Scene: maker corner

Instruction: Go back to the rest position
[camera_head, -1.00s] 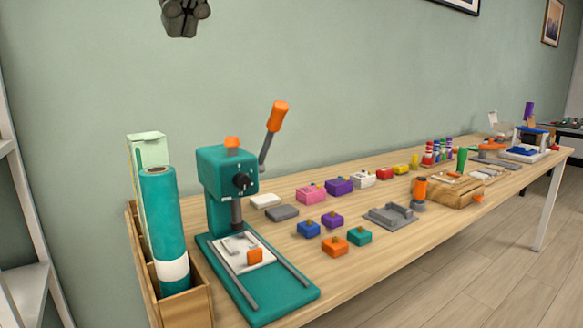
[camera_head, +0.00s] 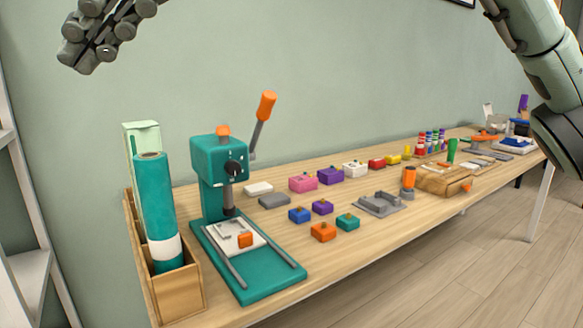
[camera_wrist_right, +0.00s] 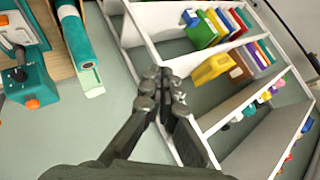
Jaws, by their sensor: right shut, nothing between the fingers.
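My right gripper (camera_head: 75,58) hangs at the upper left of the head view, high in front of the green wall and above the bench. It is shut and empty. A link of my right arm crosses the upper right of the head view. My left gripper is in neither view now.
The long wooden bench (camera_head: 375,240) carries a teal press (camera_head: 216,165) with an orange-tipped lever, several coloured blocks and a grey fixture (camera_head: 380,204). A wooden bin (camera_head: 178,292) holds a teal roll (camera_head: 158,205). A white shelf (camera_wrist_right: 208,122) with books stands close to my right fingers.

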